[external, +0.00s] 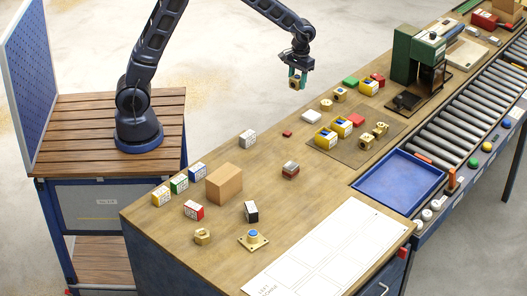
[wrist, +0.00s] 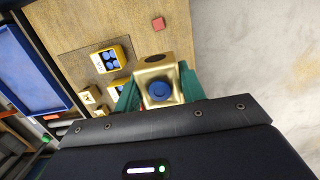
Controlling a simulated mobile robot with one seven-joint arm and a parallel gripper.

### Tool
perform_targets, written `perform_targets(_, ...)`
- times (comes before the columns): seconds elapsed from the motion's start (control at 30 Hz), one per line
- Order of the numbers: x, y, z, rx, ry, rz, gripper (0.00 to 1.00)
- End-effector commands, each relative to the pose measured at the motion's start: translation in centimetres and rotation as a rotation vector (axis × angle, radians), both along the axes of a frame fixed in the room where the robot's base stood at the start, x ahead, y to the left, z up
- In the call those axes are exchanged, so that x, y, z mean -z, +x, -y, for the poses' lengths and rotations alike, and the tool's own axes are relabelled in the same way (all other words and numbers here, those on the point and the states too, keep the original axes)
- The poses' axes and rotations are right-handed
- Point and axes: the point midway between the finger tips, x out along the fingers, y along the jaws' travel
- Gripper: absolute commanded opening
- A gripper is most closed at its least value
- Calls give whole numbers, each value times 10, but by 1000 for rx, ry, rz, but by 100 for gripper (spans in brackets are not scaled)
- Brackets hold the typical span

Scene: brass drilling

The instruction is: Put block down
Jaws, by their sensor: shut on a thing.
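My gripper (external: 298,72) is shut on a brass block (external: 294,83) and holds it in the air above the far edge of the workbench. In the wrist view the block (wrist: 160,92) sits between the green fingers of the gripper (wrist: 158,95), with a round blue centre facing the camera. A gap shows between the block and the bench in the external view. The underside of the block is hidden.
A brown mat (external: 335,160) holds yellow boxes with blue tops and several brass parts. A blue tray (external: 398,182) lies beside the roller conveyor (external: 470,120). A green machine (external: 408,60) stands further back. The bench (external: 265,175) left of the mat has bare areas.

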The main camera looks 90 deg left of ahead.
Motion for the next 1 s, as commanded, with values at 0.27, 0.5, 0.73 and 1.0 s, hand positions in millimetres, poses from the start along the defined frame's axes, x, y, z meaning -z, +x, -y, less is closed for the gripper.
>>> perform_targets(0.27, -5, 17, 56, 113, 0, 2, 0)
perform_targets(0.5, -14, 32, 141, 276, 0, 2, 0)
perform_targets(0.73, -22, 35, 224, 432, 0, 3, 0)
perform_targets(1.0, -31, 24, 325, 614, -1, 2, 0)
